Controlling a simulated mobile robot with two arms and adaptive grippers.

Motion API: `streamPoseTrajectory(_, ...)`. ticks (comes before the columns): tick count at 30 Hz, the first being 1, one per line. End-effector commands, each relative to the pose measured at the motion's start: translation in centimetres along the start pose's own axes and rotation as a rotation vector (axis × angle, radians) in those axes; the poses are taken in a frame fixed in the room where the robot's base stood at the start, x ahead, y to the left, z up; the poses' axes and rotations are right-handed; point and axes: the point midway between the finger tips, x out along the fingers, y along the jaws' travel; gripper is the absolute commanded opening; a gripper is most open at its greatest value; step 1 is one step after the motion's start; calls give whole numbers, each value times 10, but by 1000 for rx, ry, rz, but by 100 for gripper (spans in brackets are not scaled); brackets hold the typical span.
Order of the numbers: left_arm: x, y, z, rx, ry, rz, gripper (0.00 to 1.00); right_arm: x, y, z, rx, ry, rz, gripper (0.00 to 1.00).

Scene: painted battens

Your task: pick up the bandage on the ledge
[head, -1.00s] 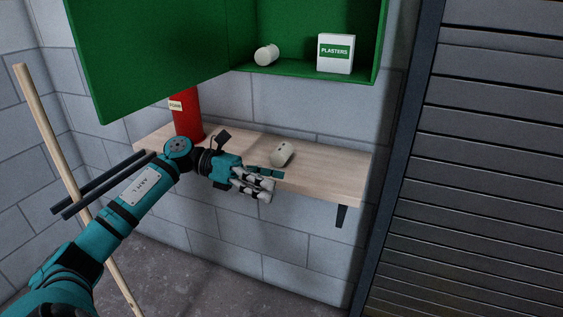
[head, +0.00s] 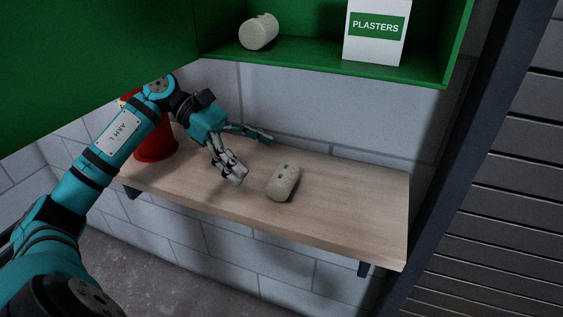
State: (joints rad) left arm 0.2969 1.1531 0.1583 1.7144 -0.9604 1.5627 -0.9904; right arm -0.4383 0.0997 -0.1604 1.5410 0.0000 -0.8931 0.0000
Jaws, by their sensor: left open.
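The bandage (head: 283,183), a pale cream roll with small dark marks, lies on its side on the wooden ledge (head: 345,205). My left gripper (head: 254,157) is open and empty over the ledge, to the left of the bandage. Its fingers are spread, one toward the wall and the others toward the front edge, and their tips point toward the roll. I see a gap between the fingers and the bandage. My right gripper does not show.
A green cabinet (head: 425,76) hangs above, its open door (head: 90,70) at the left. Inside are another roll (head: 258,32) and a white plasters box (head: 375,32). A red cylinder (head: 157,143) stands behind my left arm. The ledge's right part is clear. A slatted shutter (head: 500,170) is at the right.

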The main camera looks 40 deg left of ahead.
Motion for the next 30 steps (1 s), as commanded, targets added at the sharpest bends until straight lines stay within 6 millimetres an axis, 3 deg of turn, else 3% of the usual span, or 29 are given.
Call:
streamPoseTrajectory(16,66,3,0,1,-3,-3,98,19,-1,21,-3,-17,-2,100)
streamPoseTrajectory(26,74,3,-1,0,-1,-1,98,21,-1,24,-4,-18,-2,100)
streamPoseTrajectory(30,74,3,-1,-1,-1,-1,80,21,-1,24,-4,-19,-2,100)
